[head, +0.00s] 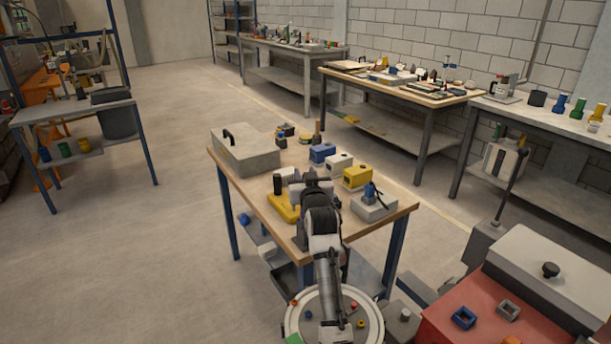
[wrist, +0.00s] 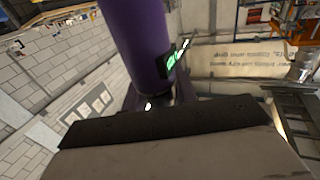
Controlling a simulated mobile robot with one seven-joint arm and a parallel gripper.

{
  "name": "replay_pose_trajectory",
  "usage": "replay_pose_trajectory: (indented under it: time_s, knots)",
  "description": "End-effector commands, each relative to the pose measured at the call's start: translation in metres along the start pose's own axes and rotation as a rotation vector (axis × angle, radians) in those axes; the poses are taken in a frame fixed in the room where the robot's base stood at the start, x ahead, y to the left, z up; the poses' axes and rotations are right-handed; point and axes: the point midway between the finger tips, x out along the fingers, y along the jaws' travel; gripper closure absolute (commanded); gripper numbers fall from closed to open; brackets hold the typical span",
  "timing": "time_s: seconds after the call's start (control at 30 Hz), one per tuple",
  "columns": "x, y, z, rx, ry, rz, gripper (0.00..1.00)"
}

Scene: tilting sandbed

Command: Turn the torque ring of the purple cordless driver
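In the wrist view a large purple cylinder (wrist: 135,40), which looks like the body of the driver, comes down from the top edge. A small dark panel with a green lit display (wrist: 168,62) is on its right side. Its lower end runs into dark parts just above a broad black edge, and I cannot make out a torque ring. In the head view my gripper (head: 311,184) is over the middle of the wooden table, largely hidden by my own arm. I cannot pick out the purple driver there. My fingertips do not show clearly.
The wooden table (head: 262,212) holds a grey case (head: 246,153), a yellow item (head: 284,207), blue (head: 322,152), white (head: 339,161) and yellow boxes (head: 357,177), and a grey block (head: 373,208) with a small blue piece. A red cabinet (head: 462,318) stands at lower right. Floor to the left is clear.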

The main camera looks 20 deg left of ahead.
Motion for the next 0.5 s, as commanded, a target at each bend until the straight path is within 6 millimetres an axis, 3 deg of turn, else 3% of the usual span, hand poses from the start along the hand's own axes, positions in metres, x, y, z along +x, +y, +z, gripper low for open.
replay_pose_trajectory:
  time_s: [0.1, 0.5]
  knots:
    - [0.0, -0.0002, 0.0003, 0.0, 0.0, 0.0, 0.56]
    - [-0.0063, 0.0001, 0.0012, 0.0, 0.0, 0.0, 0.56]
